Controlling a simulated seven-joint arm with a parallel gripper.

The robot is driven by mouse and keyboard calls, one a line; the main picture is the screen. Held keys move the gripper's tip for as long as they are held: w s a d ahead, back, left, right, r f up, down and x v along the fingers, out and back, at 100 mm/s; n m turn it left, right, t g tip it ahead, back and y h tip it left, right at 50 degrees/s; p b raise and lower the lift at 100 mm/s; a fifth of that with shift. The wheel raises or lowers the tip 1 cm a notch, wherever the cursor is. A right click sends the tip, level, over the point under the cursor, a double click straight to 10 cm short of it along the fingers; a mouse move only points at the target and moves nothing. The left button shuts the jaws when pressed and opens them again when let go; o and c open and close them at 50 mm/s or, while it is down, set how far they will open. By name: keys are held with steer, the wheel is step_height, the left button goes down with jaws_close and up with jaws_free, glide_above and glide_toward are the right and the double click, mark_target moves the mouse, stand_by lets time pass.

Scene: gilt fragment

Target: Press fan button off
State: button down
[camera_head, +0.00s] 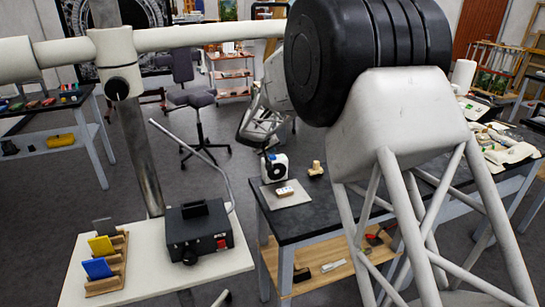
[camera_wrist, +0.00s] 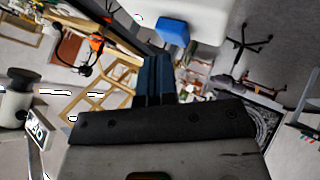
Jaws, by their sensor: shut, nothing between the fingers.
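In the head view, a small white fan (camera_head: 280,160) with a black round front stands at the back of a grey plate (camera_head: 292,201) on the dark table. A white block with small dark and reddish marks, seemingly the button box (camera_head: 285,191), lies on the plate in front of the fan. My gripper (camera_head: 269,152) is above and behind the fan, close to its top; whether they touch cannot be told. In the wrist view, the dark fingers of my gripper (camera_wrist: 154,80) are together with nothing held. The button's state is too small to read.
A small tan object (camera_head: 316,168) stands right of the plate on the dark table (camera_head: 330,205). A black box (camera_head: 197,232) with a thin bent cable and a rack with yellow and blue pieces (camera_head: 105,262) sit on the white table to the left. Bare tabletop lies in front of the plate.

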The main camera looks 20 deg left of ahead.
mark_target(271, 155)
steer(key=shift+f, duration=0.5)
stand_by(0.8)
steer(key=shift+r, duration=0.6)
stand_by(0.3)
steer(key=shift+r, duration=2.95)
